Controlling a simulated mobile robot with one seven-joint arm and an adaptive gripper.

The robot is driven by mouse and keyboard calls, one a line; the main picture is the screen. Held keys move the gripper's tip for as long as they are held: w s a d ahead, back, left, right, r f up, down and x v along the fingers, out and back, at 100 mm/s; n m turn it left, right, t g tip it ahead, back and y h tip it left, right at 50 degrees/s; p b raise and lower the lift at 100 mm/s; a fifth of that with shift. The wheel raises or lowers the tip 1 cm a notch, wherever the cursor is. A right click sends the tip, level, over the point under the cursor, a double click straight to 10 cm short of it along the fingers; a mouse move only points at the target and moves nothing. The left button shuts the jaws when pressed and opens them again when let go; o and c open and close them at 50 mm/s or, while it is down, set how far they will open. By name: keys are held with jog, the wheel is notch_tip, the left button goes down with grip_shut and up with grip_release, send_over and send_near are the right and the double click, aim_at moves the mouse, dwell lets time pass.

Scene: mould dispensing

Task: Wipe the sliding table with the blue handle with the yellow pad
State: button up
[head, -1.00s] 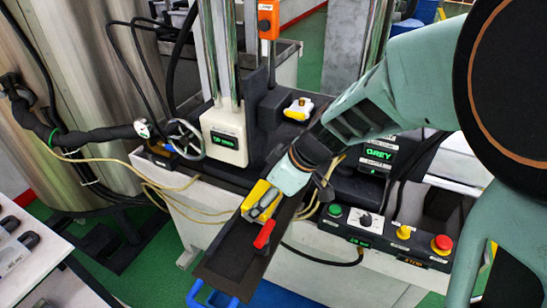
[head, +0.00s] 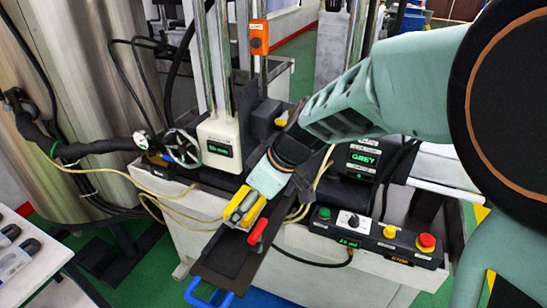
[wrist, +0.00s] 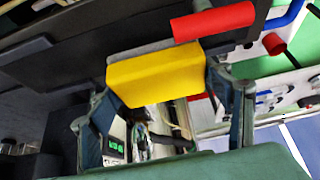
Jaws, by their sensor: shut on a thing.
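The sliding table is a long dark plate (head: 225,258) that sticks out toward me from the machine. Its blue handle (head: 209,296) is at the near end, at the bottom of the head view. My gripper (head: 246,205) is shut on the yellow pad (head: 236,207), over the plate's upper part. In the wrist view the pad (wrist: 155,75) sits between the two fingers (wrist: 165,95), its grey underside edge close against the dark surface. Whether it touches cannot be told. A red cylindrical grip (head: 257,230) is beside the pad, on the plate's right side.
A control panel with coloured buttons (head: 375,236) stands right of the plate. Loose yellowish cables (head: 165,207) hang on the left. A white gauge block with a green display (head: 219,138) stands behind. A white table (head: 52,262) is at the lower left.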

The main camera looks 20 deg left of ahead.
jog(key=shift+r+p, duration=0.95)
jog(key=shift+r, duration=1.05)
